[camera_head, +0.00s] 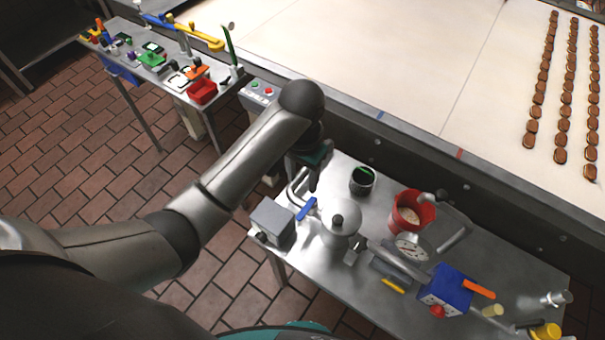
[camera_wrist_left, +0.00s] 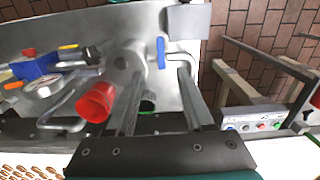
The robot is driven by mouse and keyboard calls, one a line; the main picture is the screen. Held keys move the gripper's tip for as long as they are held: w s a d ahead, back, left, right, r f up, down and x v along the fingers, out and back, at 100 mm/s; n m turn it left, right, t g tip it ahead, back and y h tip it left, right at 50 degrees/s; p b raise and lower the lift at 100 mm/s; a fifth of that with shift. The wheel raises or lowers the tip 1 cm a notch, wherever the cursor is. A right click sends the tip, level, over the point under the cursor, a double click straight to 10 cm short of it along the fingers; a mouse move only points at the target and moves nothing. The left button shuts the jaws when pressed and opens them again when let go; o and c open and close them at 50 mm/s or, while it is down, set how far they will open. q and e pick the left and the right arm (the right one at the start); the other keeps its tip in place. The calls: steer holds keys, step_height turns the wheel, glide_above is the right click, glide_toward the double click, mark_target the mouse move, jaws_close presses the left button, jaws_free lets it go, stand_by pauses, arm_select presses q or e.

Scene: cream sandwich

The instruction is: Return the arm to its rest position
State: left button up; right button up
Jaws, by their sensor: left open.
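My left arm (camera_head: 235,165) reaches from the left over the near edge of a steel table (camera_head: 500,270). My left gripper (camera_head: 313,182) points down at the table's left end, partly hidden by its own wrist. In the left wrist view its two fingers (camera_wrist_left: 160,85) stand apart, with nothing held between them. A dark cup with green inside (camera_head: 362,179) stands to the right of the gripper; in the wrist view the cup (camera_wrist_left: 147,106) shows between the fingers, farther off. My right gripper is not in view.
A conveyor (camera_head: 400,60) carries rows of brown cookies. Tiled floor (camera_head: 60,150) lies left.

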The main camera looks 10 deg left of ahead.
arm_select(q)
steer(key=s+a+r+n+t, duration=0.1)
steer(key=s+a+t, duration=0.15)
steer(key=s, duration=0.65)
steer(key=s+a+n+t, duration=0.1)
steer(key=s+a, duration=0.3)
steer(key=s, duration=0.4)
step_height(320, 180, down, 34)
steer(key=s+r+g+b, duration=0.1)
steer(key=s+b, duration=0.1)
steer(key=b, duration=1)
steer(key=s+a+f+b, duration=0.1)
steer(key=s+f+b, duration=0.5)
steer(key=f, duration=0.7)
steer(key=s+a+f+g+b, duration=0.1)
steer(key=s+f+b, duration=0.4)
steer(key=s+f, duration=0.4)
step_height(320, 180, down, 4)
steer(key=shift+s+a+f+m+b, duration=0.15)
steer(key=shift+s+a+m+b, duration=0.05)
steer(key=shift+a+m+b, duration=0.15)
